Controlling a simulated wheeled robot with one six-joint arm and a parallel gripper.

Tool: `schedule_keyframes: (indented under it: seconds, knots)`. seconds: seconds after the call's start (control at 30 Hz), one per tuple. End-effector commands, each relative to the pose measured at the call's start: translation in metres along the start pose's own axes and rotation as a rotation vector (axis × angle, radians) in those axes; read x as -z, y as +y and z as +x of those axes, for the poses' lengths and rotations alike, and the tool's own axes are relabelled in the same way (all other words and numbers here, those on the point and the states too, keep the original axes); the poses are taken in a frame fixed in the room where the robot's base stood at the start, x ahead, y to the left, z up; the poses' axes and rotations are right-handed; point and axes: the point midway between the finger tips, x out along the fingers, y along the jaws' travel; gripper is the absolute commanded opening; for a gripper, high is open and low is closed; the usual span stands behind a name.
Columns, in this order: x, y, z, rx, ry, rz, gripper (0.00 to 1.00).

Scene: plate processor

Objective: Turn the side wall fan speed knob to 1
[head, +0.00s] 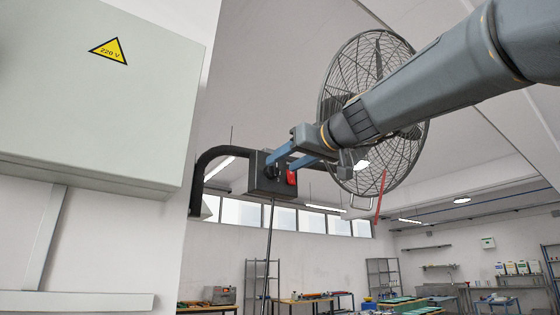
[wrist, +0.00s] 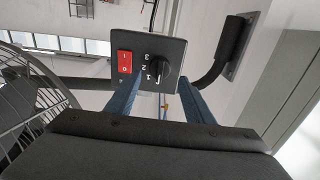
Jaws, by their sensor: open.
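The fan speed knob (wrist: 159,67) is a round black dial on a dark control box (head: 258,185). In the wrist view pale marks show along the knob's left side on the box face (wrist: 148,45); its pointer direction is hard to make out. A red rocker switch (wrist: 124,62) sits left of the knob; it also shows in the head view (head: 291,177). My gripper (head: 282,162) is open, its two blue fingers at the box front. In the wrist view my gripper (wrist: 158,84) has one finger on each side of the knob; contact cannot be told.
The caged wall fan (head: 366,75) stands behind my arm. A black curved pipe (head: 199,170) joins the box to the wall. A white 220 V cabinet (head: 100,110) is at the left. Workbenches and shelves are far behind and below.

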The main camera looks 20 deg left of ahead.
Motion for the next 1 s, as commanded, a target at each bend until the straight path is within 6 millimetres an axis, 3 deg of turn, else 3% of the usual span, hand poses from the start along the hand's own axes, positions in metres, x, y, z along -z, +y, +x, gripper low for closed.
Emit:
schedule_keyframes:
  seconds: [0.2,0.57,0.8,1.0]
  knots:
    - [0.001,0.000,0.026,0.000,-0.001,0.002,0.48]
    - [-0.001,0.001,0.031,-0.002,-0.001,0.001,0.48]
    - [-0.001,0.001,0.031,-0.002,-0.001,0.001,0.09]
    - [-0.001,0.001,0.031,-0.002,-0.001,0.013,0.08]
